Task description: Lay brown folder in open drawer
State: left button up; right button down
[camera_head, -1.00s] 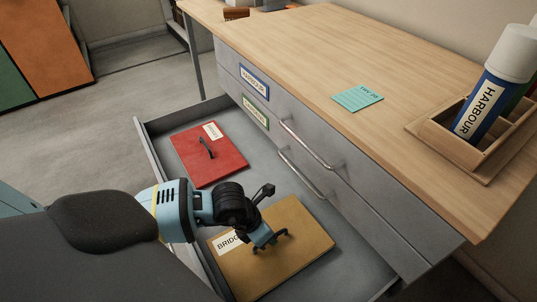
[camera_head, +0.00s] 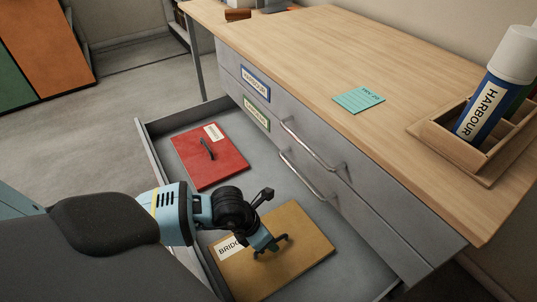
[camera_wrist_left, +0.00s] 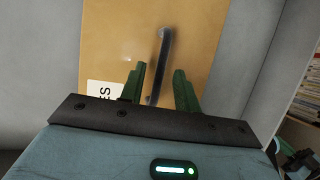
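The brown folder (camera_head: 298,262), with a white label starting "BRIDG" and a dark handle, lies flat in the open drawer (camera_head: 345,262), in the part nearest me. In the left wrist view the brown folder (camera_wrist_left: 205,45) fills the middle, and its dark handle (camera_wrist_left: 160,60) runs between my fingers. My left gripper (camera_head: 271,243) is low over the folder at the handle. In the left wrist view the green fingers (camera_wrist_left: 158,90) stand apart with a gap on the handle's sides, so the gripper is open.
A red folder (camera_head: 222,168) with a handle lies farther back in the drawer. Shut drawers with metal handles (camera_head: 310,142) rise on the right. The desk top (camera_head: 310,50) holds a teal note (camera_head: 358,99) and a wooden holder (camera_head: 440,130) with a blue HARBOUR tube (camera_head: 482,108).

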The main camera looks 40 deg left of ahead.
pick_arm(q)
jog(key=p+v, duration=0.2)
jog(key=v, duration=0.9)
jog(key=shift+p, duration=0.4)
jog(key=shift+s, duration=0.1)
